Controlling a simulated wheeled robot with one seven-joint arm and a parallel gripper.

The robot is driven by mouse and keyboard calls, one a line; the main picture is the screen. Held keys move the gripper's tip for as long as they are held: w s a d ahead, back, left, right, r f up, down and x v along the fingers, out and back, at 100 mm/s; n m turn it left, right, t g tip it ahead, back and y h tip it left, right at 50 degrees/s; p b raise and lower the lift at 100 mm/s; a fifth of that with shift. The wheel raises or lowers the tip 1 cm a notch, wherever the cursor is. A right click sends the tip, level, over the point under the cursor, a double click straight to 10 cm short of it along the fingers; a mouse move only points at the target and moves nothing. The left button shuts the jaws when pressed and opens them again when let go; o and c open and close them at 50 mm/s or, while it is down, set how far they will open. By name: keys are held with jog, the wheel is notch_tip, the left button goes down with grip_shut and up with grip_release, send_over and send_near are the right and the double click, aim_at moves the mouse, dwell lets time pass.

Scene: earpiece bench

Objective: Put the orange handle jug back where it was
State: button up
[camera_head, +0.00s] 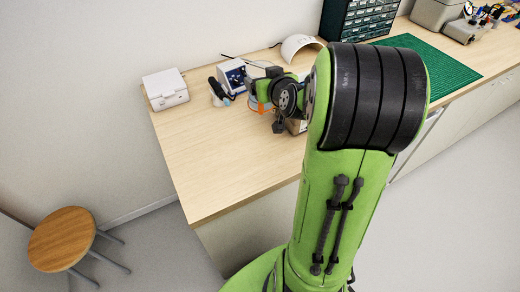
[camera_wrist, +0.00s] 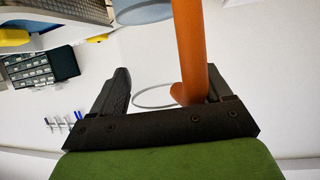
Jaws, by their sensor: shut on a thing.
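The orange handle jug shows in the head view as a pale grey-blue body (camera_head: 254,101) with a bit of orange, largely covered by my wrist, near the back of the bench. In the wrist view its thick orange handle (camera_wrist: 191,45) runs between my fingers, close to the right one, and its pale body (camera_wrist: 143,11) is cut off at the top edge. My gripper (camera_wrist: 168,82) is shut on the jug by the handle. The jug's base is hidden, so I cannot tell whether it touches the bench.
Left of the jug are a blue-and-white device (camera_head: 232,74), a dark-handled tool in a holder (camera_head: 220,93) and a white box (camera_head: 165,90). Behind are a white arched piece (camera_head: 300,46) and a drawer cabinet (camera_head: 358,18). A green mat (camera_head: 440,62) lies right. The bench's front left (camera_head: 215,170) is clear.

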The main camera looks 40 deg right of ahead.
jog(key=s+a+n+y+b, duration=0.5)
jog(key=n+y+b, duration=0.1)
jog(key=y+b, duration=0.1)
notch_tip(320, 180, down, 10)
jog(key=b, duration=0.4)
jog(key=shift+f, duration=0.15)
jog(key=shift+s, duration=0.1)
jog(key=shift+f, duration=0.15)
jog(key=o, duration=1.4)
